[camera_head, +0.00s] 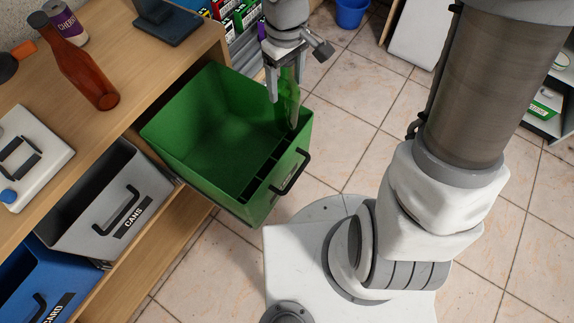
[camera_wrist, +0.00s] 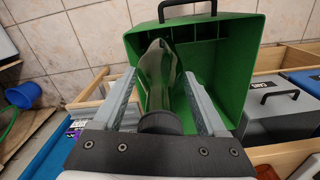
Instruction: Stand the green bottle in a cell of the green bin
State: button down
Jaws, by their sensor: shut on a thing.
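My gripper (camera_head: 286,84) is shut on the green bottle (camera_head: 290,98) and holds it upright over the far right part of the green bin (camera_head: 205,150). The bottle's lower end is near the bin's right rim. I cannot tell whether it is inside a cell. A row of small cells runs along the bin's front side, by the black handle. In the wrist view the bottle (camera_wrist: 157,75) lies between the two fingers of my gripper (camera_wrist: 160,100), its dark end near the palm. The bin (camera_wrist: 228,70) is behind it, with the dividers near its handle side.
A wooden counter (camera_head: 120,130) on the left bears a brown bottle (camera_head: 85,75), a can (camera_head: 66,22) and a white scale-like device (camera_head: 28,155). A grey bin (camera_head: 105,200) and a blue bin (camera_head: 45,280) sit below. Tiled floor (camera_head: 350,130) is open to the right.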

notch_tip(320, 180, down, 28)
jog(key=b, duration=1)
jog(key=shift+r+b, duration=0.2)
jog(key=shift+b, duration=0.15)
jog(key=shift+f, duration=0.25)
grip_release()
jog(key=shift+r, duration=0.1)
